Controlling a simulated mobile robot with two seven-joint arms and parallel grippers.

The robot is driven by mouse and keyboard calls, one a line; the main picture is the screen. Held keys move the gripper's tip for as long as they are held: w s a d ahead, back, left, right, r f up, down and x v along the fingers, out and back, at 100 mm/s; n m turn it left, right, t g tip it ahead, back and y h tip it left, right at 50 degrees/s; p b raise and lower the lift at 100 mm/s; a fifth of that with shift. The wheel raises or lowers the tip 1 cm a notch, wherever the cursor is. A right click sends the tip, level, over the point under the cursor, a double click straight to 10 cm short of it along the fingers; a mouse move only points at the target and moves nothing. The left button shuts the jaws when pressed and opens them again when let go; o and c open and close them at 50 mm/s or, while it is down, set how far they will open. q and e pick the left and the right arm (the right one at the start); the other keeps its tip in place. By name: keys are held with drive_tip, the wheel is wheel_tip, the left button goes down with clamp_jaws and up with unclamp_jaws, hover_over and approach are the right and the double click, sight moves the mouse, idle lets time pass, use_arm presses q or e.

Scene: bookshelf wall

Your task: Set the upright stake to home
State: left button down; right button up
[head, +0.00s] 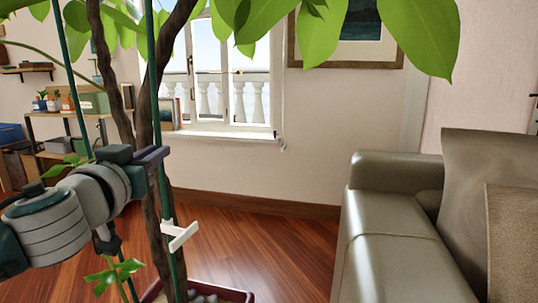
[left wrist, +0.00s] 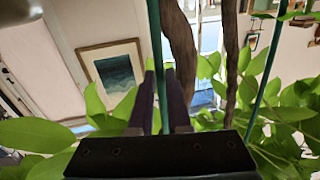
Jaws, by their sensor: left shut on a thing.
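A thin dark green stake (head: 165,200) stands nearly upright beside the brown trunk (head: 142,100) of a leafy potted plant. A white clip-like piece (head: 180,235) sits on its lower part. My left gripper (head: 158,154) is shut on this stake, above the white piece. In the left wrist view the stake (left wrist: 155,45) runs between the two dark fingers of the gripper (left wrist: 161,90). A second green stake (head: 66,70) leans at the left in the head view; its lower part is hidden behind my arm. My right gripper is not in view.
The plant's pot rim (head: 236,293) shows at the bottom edge. A grey-green sofa (head: 395,240) stands at the right. Large leaves (head: 415,35) hang across the top. A window (head: 225,95) and shelves (head: 60,125) are behind. Wooden floor (head: 280,245) is clear between pot and sofa.

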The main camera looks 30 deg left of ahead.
use_arm(q)
drive_tip(key=shift+f, duration=0.3)
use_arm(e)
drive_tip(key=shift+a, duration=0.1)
use_arm(q)
drive_tip(key=c, duration=1.3)
unclamp_jaws()
drive_tip(key=shift+s, duration=0.1)
drive_tip(key=o, duration=0.4)
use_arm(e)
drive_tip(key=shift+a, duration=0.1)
use_arm(q)
drive_tip(key=shift+o, duration=0.2)
drive_tip(key=shift+r, duration=0.1)
